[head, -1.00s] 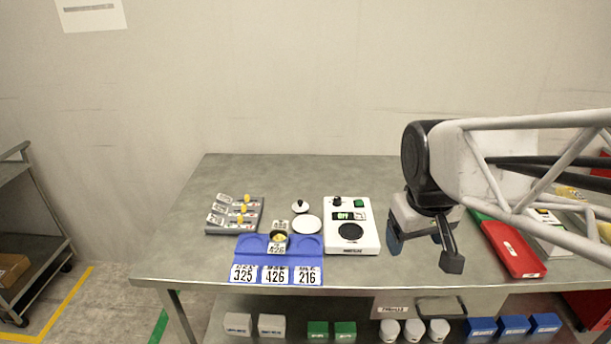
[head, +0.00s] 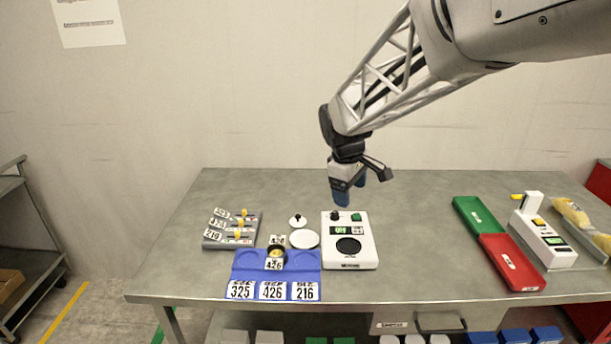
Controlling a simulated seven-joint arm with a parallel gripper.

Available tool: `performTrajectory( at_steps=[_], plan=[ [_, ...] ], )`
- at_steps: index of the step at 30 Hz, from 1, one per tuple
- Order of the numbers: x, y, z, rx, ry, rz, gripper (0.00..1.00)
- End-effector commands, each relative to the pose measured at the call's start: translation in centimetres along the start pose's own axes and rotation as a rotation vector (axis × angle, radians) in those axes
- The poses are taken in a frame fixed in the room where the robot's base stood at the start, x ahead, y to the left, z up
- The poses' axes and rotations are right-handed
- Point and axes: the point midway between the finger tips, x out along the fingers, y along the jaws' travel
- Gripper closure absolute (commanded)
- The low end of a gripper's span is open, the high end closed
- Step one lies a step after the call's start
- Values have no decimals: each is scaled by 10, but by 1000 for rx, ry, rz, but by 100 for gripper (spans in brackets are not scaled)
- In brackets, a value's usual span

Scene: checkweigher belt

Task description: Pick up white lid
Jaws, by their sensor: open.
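The white lid (head: 296,223), a small white disc with a black knob on top, lies on the grey table in the head view, left of the white scale. A larger plain white disc (head: 304,240) lies just in front of it. My gripper (head: 361,190) is open and empty. It is above the back of the table, to the right of the lid and higher than it, roughly over the back of the scale. Nothing hides the lid.
The white scale (head: 365,258) with a dark round pad stands right of the lid. A grey lever panel (head: 219,242) is at left. Green (head: 480,216) and red (head: 519,268) trays lie right.

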Motion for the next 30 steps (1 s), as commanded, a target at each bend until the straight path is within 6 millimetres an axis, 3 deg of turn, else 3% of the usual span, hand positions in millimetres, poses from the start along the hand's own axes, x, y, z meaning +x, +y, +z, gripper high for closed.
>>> performTrajectory(
  at_steps=[15, 30],
  plan=[
    [72, 44, -127, -382, -67, -5, 24],
    [160, 58, -240, -734, -127, -18, 24]
  ],
)
